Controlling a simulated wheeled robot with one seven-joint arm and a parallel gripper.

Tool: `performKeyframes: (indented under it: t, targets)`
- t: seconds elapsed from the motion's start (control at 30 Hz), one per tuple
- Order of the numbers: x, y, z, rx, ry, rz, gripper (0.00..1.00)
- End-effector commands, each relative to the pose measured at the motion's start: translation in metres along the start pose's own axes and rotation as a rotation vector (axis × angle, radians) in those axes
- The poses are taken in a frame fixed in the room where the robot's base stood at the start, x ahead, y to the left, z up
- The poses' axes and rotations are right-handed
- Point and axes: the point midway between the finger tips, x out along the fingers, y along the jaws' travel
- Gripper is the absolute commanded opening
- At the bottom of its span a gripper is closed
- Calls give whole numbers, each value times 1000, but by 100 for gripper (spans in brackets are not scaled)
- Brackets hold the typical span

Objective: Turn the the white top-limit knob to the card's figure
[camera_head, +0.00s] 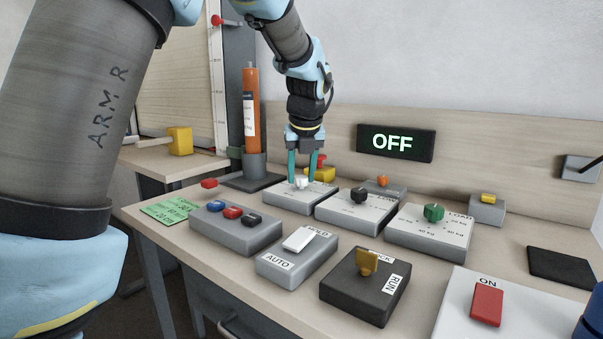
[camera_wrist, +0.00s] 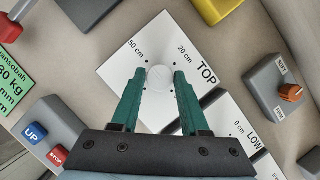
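The white top-limit knob (camera_head: 301,181) sits on a grey box with a white face marked TOP (camera_head: 288,197), at the back of the bench. In the wrist view the round white knob (camera_wrist: 160,78) lies between the tips of my gripper's two green fingers. My gripper (camera_head: 302,181) points down over it, fingers on either side. The fingertips look very close to the knob's sides; contact is not clear. The face (camera_wrist: 125,72) shows "50 cm" and "20 cm". The green card (camera_head: 170,210) lies at the bench's left edge; it also shows in the wrist view (camera_wrist: 12,88), cut off.
Right of the TOP box stands the LOW box with a black knob (camera_head: 359,194), then the LOAD box with a green knob (camera_head: 433,212). A yellow block with a red button (camera_head: 320,172) is just behind. A button box (camera_head: 235,228) and switches stand in front. The display (camera_head: 395,143) reads OFF.

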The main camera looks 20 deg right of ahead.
Motion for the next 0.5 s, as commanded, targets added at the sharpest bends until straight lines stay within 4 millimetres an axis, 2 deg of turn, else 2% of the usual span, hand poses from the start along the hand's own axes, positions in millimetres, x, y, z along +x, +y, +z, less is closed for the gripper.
performKeyframes:
  t: [0.03, 0.37, 0.5]
  targets:
    - [0, 0, 0, 0, 0, 0, 38]
    - [0, 0, 0, 0, 0, 0, 1]
    - [0, 0, 0, 0, 0, 0, 0]
